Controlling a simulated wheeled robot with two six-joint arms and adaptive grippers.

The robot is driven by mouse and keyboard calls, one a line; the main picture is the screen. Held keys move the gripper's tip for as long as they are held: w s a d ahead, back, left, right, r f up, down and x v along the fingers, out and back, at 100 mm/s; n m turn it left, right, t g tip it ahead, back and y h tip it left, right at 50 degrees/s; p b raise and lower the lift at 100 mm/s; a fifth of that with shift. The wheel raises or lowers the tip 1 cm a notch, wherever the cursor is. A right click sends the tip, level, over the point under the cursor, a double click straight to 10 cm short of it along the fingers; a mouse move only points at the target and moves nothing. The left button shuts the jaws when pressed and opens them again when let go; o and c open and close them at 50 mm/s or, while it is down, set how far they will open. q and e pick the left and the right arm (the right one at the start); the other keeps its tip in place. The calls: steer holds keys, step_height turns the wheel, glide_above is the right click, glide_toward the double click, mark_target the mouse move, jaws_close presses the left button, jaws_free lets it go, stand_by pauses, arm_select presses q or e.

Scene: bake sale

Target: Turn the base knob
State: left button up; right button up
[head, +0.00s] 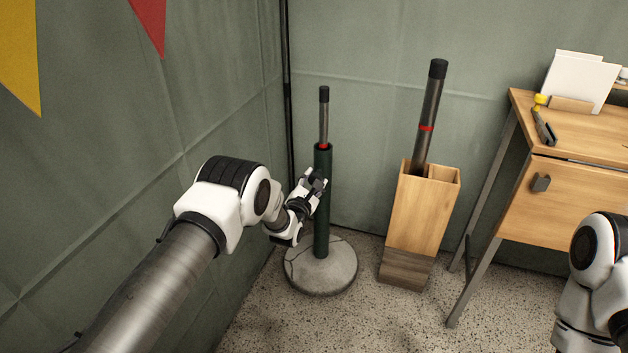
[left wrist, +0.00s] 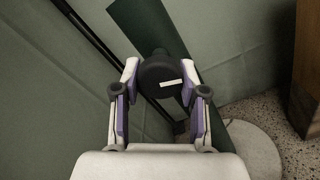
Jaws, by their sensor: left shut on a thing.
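The base is a dark green upright tube (head: 321,225) on a round grey stone-like foot (head: 321,279). A thinner grey pole (head: 324,122) with a black cap and a red ring stands in the tube. The base knob (left wrist: 160,73) is round and black with a white mark on its face. It is on the tube's side in the left wrist view. My left gripper (head: 316,184) is at the tube's side, shut on the knob, with a finger on each side. In the head view the gripper hides the knob. My right gripper is out of view.
A wooden box (head: 423,212) holding another dark pole (head: 430,115) stands to the right. Further right is a wooden desk (head: 565,200) with metal legs. Green fabric walls (head: 130,180) meet close behind the base. Speckled floor (head: 350,325) is free in front.

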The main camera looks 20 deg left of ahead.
arm_select(q)
steer(key=shift+n, duration=0.6)
steer(key=o, duration=1.1)
steer(key=s, duration=1.2)
steer(key=shift+a, duration=0.2)
